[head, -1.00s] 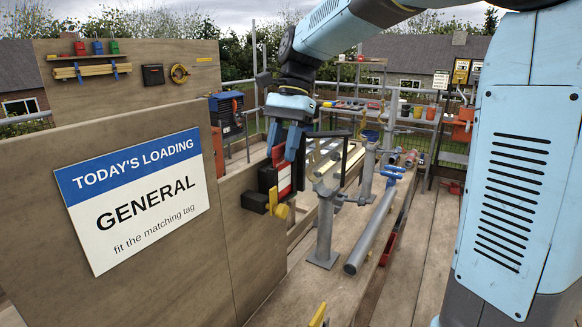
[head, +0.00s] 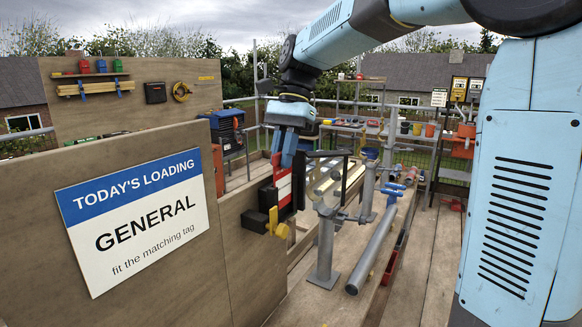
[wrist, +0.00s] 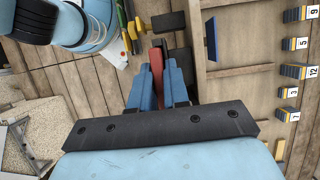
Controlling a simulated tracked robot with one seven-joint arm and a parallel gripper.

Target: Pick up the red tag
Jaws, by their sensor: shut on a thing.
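The red tag (head: 284,190), with a white band, is upright beside a black block with a yellow knob (head: 277,224), at the right end of the board in the head view. My gripper (head: 283,157) points down over it, its blue fingers shut on the tag's upper part. In the wrist view the red tag (wrist: 156,62) shows as a narrow strip between the blue fingers. Whether the tag still touches the black block cannot be told. A sign (head: 137,217) on the board reads "GENERAL, fit the matching tag".
The wooden board (head: 245,245) is close on the left. Shelves with tools are behind. The plank floor at right (head: 430,260) is clear.

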